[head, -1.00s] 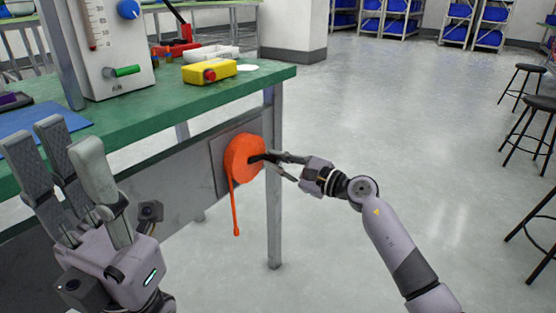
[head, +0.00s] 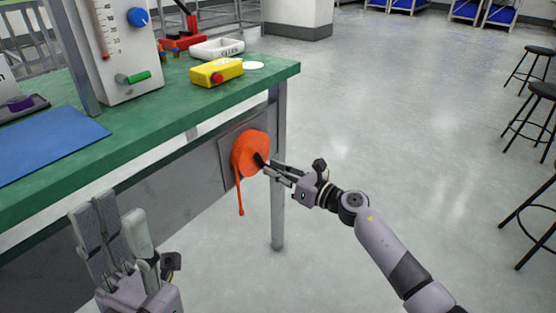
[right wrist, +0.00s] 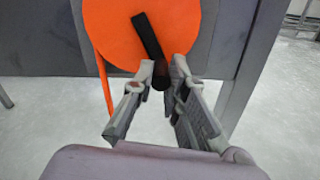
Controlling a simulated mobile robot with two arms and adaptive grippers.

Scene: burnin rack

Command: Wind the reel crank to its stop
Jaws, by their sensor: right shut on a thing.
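The orange reel (head: 248,151) is mounted on a grey panel under the green bench, with an orange strap hanging from it. In the right wrist view the reel (right wrist: 140,25) fills the top middle. Its black crank arm (right wrist: 148,38) slants down and right to a dark knob (right wrist: 161,75). My right gripper (head: 270,168) is at the reel's lower right; in the wrist view its fingers (right wrist: 163,80) are shut on the crank knob. My left gripper (head: 110,215) is at the lower left, fingers pointing up, away from the reel; its finger gap is unclear.
The green bench (head: 150,122) carries a yellow box with a red button (head: 216,72), a white tray (head: 217,48), a gauge panel (head: 125,50) and a blue mat (head: 45,143). A bench leg (head: 278,190) stands right of the reel. Floor to the right is open, with stools (head: 540,95) beyond.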

